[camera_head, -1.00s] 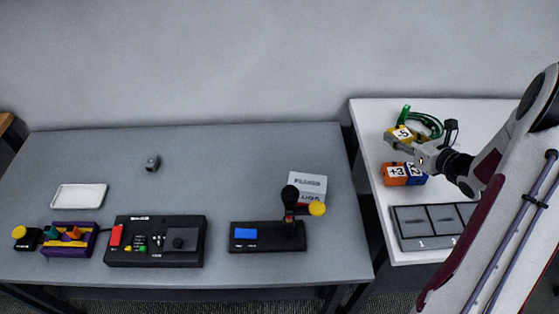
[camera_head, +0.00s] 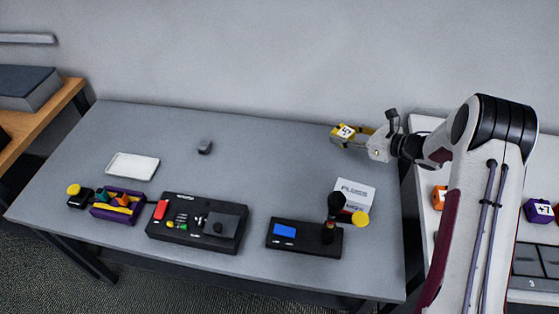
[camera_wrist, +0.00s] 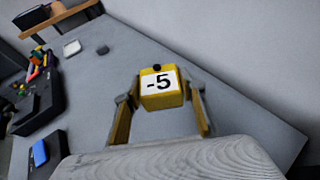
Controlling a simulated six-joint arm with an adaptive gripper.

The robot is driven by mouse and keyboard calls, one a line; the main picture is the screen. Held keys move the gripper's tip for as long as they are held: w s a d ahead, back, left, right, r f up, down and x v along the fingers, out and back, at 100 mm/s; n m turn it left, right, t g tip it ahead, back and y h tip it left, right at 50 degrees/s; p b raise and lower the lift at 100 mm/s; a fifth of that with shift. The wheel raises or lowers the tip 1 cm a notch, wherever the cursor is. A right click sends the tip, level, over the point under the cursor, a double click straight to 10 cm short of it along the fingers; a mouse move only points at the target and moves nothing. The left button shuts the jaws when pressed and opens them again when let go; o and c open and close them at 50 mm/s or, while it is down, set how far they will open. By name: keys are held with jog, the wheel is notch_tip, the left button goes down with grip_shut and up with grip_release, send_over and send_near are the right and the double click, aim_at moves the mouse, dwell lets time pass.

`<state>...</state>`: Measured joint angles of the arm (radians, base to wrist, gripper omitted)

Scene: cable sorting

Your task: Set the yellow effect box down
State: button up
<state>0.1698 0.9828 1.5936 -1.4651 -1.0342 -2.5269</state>
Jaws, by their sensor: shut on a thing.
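The yellow effect box (camera_head: 344,131) has a white label reading "-5". My gripper (camera_head: 352,138) is shut on it, with one finger on each side, at the back right of the grey table (camera_head: 270,130). In the wrist view the box (camera_wrist: 161,90) sits between the fingertips (camera_wrist: 160,98), its label facing the camera. I cannot tell whether the box touches the table top or hangs just above it.
A white sign (camera_head: 355,194) and a black device with a joystick and blue screen (camera_head: 290,238) stand in front. A black control box (camera_head: 195,224), a purple bin (camera_head: 117,207) and a white tray (camera_head: 132,166) are further left. The back middle is mostly clear. An orange box (camera_head: 439,197) stays on the white table.

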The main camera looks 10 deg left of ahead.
jog(key=s+a+n+g+y, duration=0.2)
jog(key=a+n+g, duration=0.4)
jog(key=a, duration=1.3)
jog(key=shift+s+f+g, duration=0.15)
jog(key=shift+g, duration=0.45)
jog(key=shift+a, duration=0.1)
send_over(281, 161)
jog(key=shift+f, duration=3.1)
jog(key=shift+f, duration=1.9)
jog(key=shift+f, duration=0.15)
